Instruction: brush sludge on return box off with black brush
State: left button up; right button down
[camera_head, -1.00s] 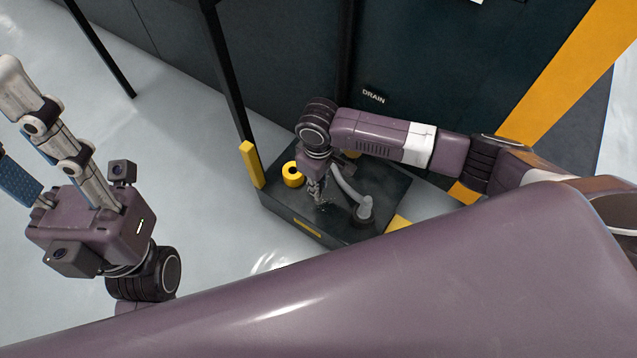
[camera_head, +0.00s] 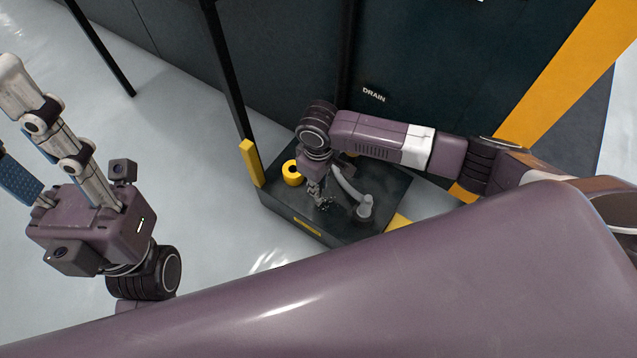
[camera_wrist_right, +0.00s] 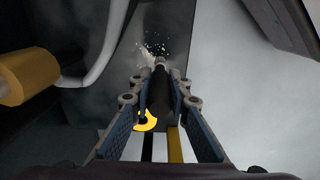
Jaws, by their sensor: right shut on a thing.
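The return box (camera_head: 275,203) is a low dark box on the floor below the DRAIN panel, with a yellow label on its front. My right gripper (camera_head: 322,197) is over its top. In the right wrist view the right gripper (camera_wrist_right: 160,100) is shut on the black brush (camera_wrist_right: 159,92), which points away from the wrist. Pale speckled sludge (camera_wrist_right: 155,48) lies on the dark surface just beyond the brush tip; I cannot tell whether they touch. My left gripper (camera_head: 22,100) is at the far left, away from the box; its fingertips are partly out of frame.
A yellow round fitting (camera_head: 292,174) and a grey hose with a grey fitting (camera_head: 365,207) stand on the box near the right gripper. The floor to the left is clear.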

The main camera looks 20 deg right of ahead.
jog(key=shift+f, duration=0.4)
